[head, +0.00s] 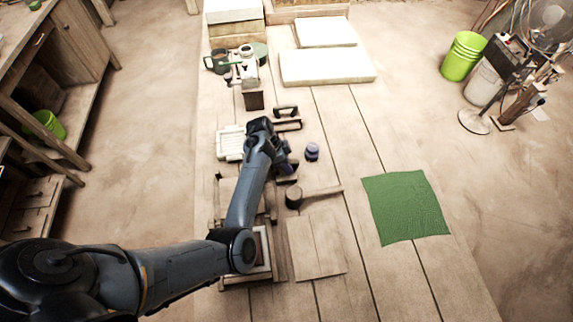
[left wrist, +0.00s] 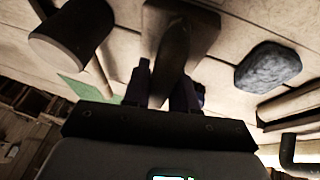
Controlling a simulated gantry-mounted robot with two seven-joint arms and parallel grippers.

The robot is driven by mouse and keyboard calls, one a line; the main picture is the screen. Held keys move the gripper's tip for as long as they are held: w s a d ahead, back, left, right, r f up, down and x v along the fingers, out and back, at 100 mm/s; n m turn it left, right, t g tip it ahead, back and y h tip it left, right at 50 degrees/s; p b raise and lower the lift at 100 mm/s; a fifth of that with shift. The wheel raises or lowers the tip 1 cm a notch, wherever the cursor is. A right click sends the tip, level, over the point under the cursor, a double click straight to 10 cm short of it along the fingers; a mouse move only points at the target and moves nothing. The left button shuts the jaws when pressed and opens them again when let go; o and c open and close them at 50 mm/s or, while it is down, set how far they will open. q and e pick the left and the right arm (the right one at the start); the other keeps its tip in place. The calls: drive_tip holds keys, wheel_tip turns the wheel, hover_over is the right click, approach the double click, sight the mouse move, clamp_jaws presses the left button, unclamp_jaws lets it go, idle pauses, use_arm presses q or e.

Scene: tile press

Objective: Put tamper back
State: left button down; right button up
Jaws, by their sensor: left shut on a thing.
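The tamper (left wrist: 200,18) shows in the left wrist view as a flat wooden block with a dark upright handle. My left gripper (left wrist: 172,92) is shut on that handle. In the head view the left gripper (head: 286,166) is over the bench's middle, and a small part of the tamper (head: 288,179) shows beneath it. The arm hides most of that spot. I cannot tell whether the block touches the bench or hangs just above it. My right gripper is in neither view.
A mallet (head: 293,197) lies just in front of the gripper, and a blue lump (head: 312,151) sits to its right. A black-handled tool (head: 286,112) lies behind. A wooden board (head: 316,245) and green cloth (head: 405,206) lie nearer. Bench boards beyond the blue lump are clear.

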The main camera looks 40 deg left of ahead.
use_arm(q)
drive_tip(key=shift+w, duration=0.1)
drive_tip(key=c, duration=1.4)
unclamp_jaws()
drive_tip(key=shift+f, duration=0.1)
drive_tip(key=o, duration=0.5)
drive_tip(key=p+v, duration=0.2)
drive_tip(key=v, duration=1)
drive_tip(key=s+a+f+n+y, duration=0.2)
drive_tip(key=s+y, duration=0.1)
drive_tip(key=s, duration=0.3)
drive_tip(key=s+d+r+n+t+y, duration=0.1)
drive_tip(key=s+d+r+n, duration=0.1)
drive_tip(key=s+d, duration=1.6)
drive_tip(key=shift+s+d+r+n, duration=0.25)
drive_tip(key=shift+s+d+n, duration=0.05)
drive_tip(key=shift+s+n, duration=0.45)
